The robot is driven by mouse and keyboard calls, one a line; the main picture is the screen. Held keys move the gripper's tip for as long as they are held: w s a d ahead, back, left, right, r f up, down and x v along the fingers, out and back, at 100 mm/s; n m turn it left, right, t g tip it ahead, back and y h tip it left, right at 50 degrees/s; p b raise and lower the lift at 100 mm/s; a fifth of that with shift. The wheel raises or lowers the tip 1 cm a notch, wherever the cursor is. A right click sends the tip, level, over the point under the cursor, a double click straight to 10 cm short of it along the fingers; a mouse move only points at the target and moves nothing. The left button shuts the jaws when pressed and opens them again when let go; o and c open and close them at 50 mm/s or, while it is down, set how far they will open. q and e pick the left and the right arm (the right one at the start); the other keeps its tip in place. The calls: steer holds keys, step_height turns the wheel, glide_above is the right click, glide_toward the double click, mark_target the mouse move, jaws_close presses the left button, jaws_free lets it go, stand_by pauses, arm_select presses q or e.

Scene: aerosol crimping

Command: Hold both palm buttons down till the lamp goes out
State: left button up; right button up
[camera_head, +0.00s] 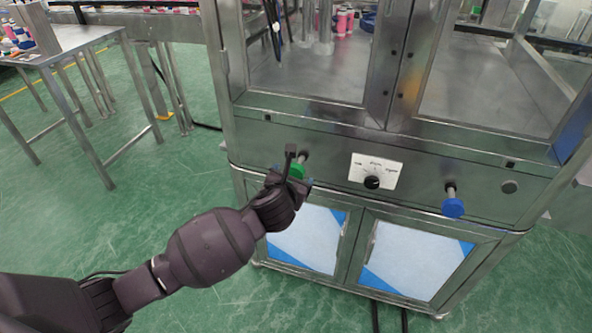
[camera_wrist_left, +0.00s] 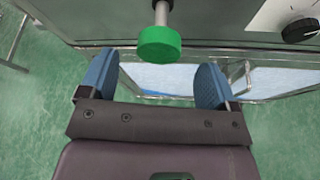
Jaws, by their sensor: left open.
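The green palm button (camera_head: 296,170) sits on a short metal stem on the left of the machine's front panel. It also shows in the left wrist view (camera_wrist_left: 159,44), just beyond and between my two blue fingers. My left gripper (camera_wrist_left: 157,82) is open and empty, with the button in front of its gap; in the head view the gripper (camera_head: 290,178) partly covers the button. I cannot tell whether they touch. The blue palm button (camera_head: 453,207) stands out on its stem at the right of the panel, with nothing near it. My right gripper is not in view. No lit lamp is recognisable.
A white dial plate with a black knob (camera_head: 372,182) sits between the buttons. Glazed doors (camera_head: 405,80) stand above the panel, with pink and white cans (camera_head: 345,20) behind them. A steel table (camera_head: 62,40) is at the far left. Green floor is clear between.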

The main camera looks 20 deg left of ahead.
mark_target(295, 172)
arm_select(q)
steer(key=shift+x, duration=3.5)
steer(key=c, duration=1)
